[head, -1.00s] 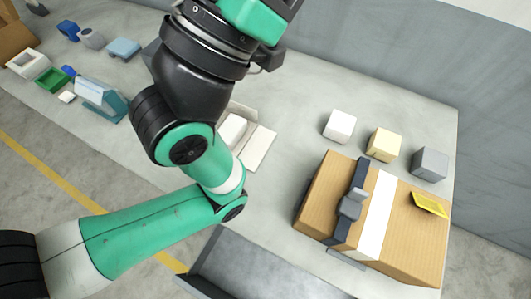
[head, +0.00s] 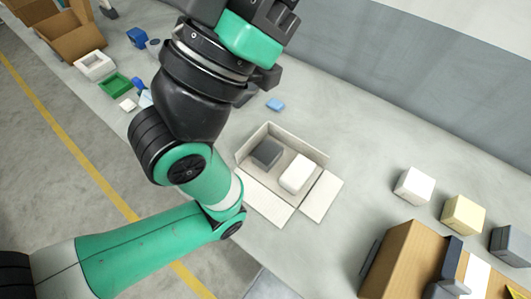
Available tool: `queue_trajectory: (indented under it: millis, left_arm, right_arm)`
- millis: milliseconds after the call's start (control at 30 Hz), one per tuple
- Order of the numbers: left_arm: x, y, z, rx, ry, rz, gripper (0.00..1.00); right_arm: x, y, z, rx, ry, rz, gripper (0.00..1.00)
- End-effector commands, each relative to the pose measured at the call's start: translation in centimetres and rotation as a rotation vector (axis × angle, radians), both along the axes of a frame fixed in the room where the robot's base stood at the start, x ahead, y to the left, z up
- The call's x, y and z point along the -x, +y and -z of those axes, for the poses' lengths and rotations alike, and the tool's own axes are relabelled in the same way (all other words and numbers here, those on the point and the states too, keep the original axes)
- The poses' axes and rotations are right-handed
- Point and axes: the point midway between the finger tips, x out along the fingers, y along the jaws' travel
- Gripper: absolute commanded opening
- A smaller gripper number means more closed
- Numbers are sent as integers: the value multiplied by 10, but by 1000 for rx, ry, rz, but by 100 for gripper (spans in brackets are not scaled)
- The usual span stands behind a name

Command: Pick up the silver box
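Two grey boxes could be the silver box, and I cannot tell which is meant. One grey cube (head: 511,245) stands on the table at the right edge, beside a cream cube (head: 463,214) and a white cube (head: 414,186). A darker grey block (head: 267,153) lies in an open white carton (head: 326,197) at the centre, beside a white block (head: 297,173). My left arm (head: 185,165) comes in from the left and rises past the carton's left side. Its far end is cut off at the top edge, so its gripper fingers do not show. My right gripper is not in view.
A brown cardboard box (head: 406,258) with a dark bar over it stands at the lower right. A small blue block (head: 275,104) lies behind the carton. Trays, including a green one (head: 115,86), lie at upper left. Table between carton and cubes is clear.

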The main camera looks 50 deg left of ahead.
Motion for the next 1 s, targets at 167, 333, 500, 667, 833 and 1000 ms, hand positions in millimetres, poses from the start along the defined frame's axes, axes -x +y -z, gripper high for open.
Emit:
queue_trajectory:
  millis: [167,333,500,667,833,1000]
  left_arm:
    - [0,0,0,0,0,0,50]
    - [0,0,0,0,0,0,50]
    - [0,0,0,0,0,0,57]
    - [0,0,0,0,0,0,86]
    - [0,0,0,0,0,0,90]
    - [-1,6,-4,13,-6,-16,90]
  right_arm:
    - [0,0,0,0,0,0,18]
    - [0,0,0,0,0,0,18]
    - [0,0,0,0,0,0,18]
    - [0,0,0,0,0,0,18]
    - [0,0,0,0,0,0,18]
    - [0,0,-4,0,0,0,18]
